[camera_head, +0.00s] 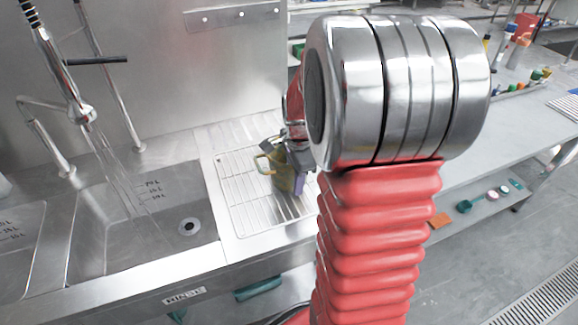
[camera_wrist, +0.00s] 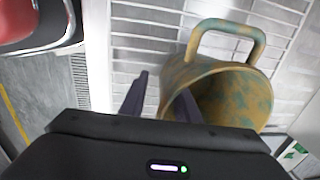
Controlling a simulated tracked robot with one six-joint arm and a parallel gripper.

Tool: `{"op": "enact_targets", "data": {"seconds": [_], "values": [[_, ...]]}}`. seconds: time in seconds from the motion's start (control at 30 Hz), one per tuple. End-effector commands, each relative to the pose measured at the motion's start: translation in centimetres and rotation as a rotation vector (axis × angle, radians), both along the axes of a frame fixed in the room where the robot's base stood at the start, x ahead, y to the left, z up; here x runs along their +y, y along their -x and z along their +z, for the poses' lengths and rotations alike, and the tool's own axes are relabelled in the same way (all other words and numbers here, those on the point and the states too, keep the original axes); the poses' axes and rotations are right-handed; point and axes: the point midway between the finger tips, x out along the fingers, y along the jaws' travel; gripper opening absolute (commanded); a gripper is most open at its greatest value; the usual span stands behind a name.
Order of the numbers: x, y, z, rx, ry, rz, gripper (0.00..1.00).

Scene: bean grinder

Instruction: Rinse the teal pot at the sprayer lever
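The pot, a mottled teal and ochre vessel with a loop handle (camera_head: 280,183), is at the drying rack, partly hidden by my gripper. In the wrist view the pot (camera_wrist: 228,68) shows its open mouth toward the camera, handle at the top. My gripper (camera_wrist: 160,98) is open, its purple fingers apart. One finger is left of the pot with a gap, and the other is at the rim, seemingly inside the mouth. In the head view my gripper (camera_head: 297,172) is at the pot's right side.
The sink basin (camera_head: 105,220) with a round drain (camera_head: 189,227) lies left of the wire drying rack (camera_head: 238,200). A second faucet (camera_head: 45,135) stands at the left. My arm hides part of the counter. A bench with bottles (camera_head: 512,45) is at the right.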

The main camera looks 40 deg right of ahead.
Motion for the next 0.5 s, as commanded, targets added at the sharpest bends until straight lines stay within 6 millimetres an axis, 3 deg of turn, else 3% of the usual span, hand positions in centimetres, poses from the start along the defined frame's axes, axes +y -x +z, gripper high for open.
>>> {"op": "enact_targets", "data": {"seconds": [0.43, 0.5], "values": [[0.0, 0.0, 0.02, 0.0, 0.0, 0.0, 0.01], [-0.01, -0.01, 0.02, 0.0, 0.0, 0.0, 0.0]]}}
